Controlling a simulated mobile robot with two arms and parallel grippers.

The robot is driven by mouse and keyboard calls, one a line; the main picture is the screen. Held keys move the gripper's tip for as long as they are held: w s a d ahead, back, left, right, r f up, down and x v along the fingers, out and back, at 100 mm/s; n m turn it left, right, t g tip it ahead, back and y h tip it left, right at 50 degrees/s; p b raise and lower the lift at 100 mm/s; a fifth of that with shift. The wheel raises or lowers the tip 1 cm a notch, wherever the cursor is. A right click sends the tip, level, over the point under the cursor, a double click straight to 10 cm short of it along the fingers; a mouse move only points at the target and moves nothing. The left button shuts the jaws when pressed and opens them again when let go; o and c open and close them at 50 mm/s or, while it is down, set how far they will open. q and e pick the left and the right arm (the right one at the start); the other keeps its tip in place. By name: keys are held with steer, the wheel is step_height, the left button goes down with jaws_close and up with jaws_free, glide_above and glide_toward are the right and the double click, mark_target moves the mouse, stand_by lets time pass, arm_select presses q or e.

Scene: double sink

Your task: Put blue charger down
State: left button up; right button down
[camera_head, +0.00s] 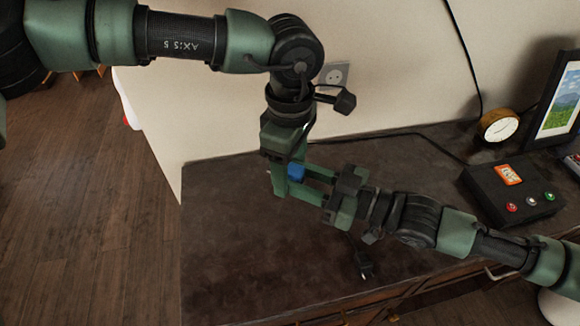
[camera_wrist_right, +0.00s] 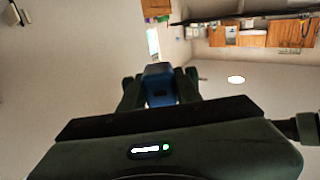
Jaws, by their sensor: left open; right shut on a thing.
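The blue charger (camera_head: 296,171) is held above the dark tabletop (camera_head: 225,240), mostly hidden by the grippers in the head view. In the right wrist view the blue charger (camera_wrist_right: 160,88) sits between the two dark fingers. My right gripper (camera_head: 303,178) reaches in from the right and is shut on it. My left gripper (camera_head: 289,172) comes down from above and is open. Its fingers are right by the charger and overlap it in the head view; I cannot tell whether they touch it.
A black plug (camera_head: 364,260) is below my right gripper. A wall socket (camera_head: 335,75) is behind. At the right are a black box with buttons (camera_head: 510,195), a round clock (camera_head: 498,125) and a framed picture (camera_head: 561,105). The tabletop's left part is clear.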

mark_target(290, 168)
arm_select(q)
step_height(290, 168, up, 12)
arm_select(e)
steer(key=shift+r+g, duration=0.1)
steer(key=shift+g, duration=0.2)
stand_by(0.4)
steer(key=shift+n, duration=0.3)
